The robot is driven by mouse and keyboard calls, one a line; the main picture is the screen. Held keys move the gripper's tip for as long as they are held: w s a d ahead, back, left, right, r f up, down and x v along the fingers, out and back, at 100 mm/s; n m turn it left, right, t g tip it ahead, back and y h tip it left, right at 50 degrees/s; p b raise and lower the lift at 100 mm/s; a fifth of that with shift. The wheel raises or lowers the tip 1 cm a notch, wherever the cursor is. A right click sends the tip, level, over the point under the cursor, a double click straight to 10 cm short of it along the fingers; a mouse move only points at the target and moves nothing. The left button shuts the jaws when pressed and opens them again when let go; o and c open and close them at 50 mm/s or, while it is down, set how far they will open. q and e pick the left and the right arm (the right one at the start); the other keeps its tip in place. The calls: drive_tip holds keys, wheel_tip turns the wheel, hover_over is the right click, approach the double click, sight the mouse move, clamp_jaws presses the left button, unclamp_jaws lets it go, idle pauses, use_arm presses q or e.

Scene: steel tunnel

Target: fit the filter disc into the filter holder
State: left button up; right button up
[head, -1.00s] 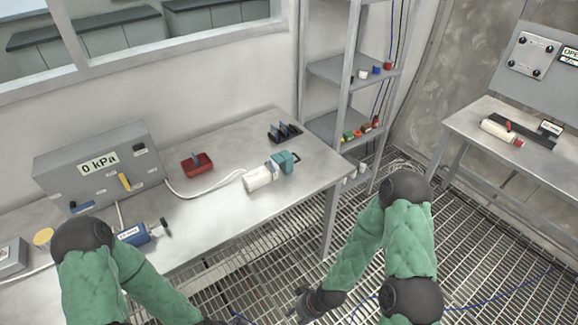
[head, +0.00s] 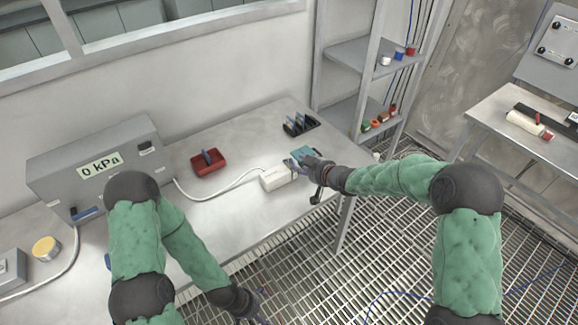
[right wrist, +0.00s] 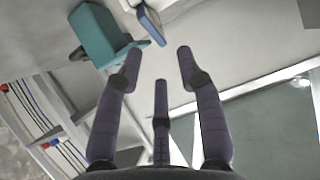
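A white and teal unit lies on the bench with a white hose; its white body (head: 277,179) and teal end (head: 303,153) show in the head view. I cannot tell for sure whether it is the filter holder. My right gripper (head: 310,178) is beside its teal end; in the right wrist view its fingers (right wrist: 158,62) are spread and empty, with the teal block (right wrist: 100,36) and a blue-edged plate (right wrist: 150,22) just beyond the tips. No filter disc is clearly recognisable; a round yellow piece (head: 46,249) lies at the left. My left gripper (head: 240,302) is low in front of the bench, its fingers unclear.
A red tray (head: 209,168) with an upright blue piece and a black rack (head: 300,126) with blue plates stand on the bench (head: 240,217). A grey pressure box (head: 97,162) reads 0 kPa. A shelf (head: 356,54) stands behind the right end. The bench's front middle is clear.

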sight(291, 160)
drive_tip(key=shift+r+b+x, duration=0.15)
drive_tip(key=shift+b+x, duration=0.2)
drive_tip(key=shift+x, duration=1.3)
drive_tip(key=shift+r+b+x, duration=0.1)
drive_tip(key=shift+b+x, duration=0.25)
drive_tip(key=shift+x, duration=1.3)
drive_tip(key=shift+w+a, duration=0.1)
drive_tip(key=shift+w, duration=0.05)
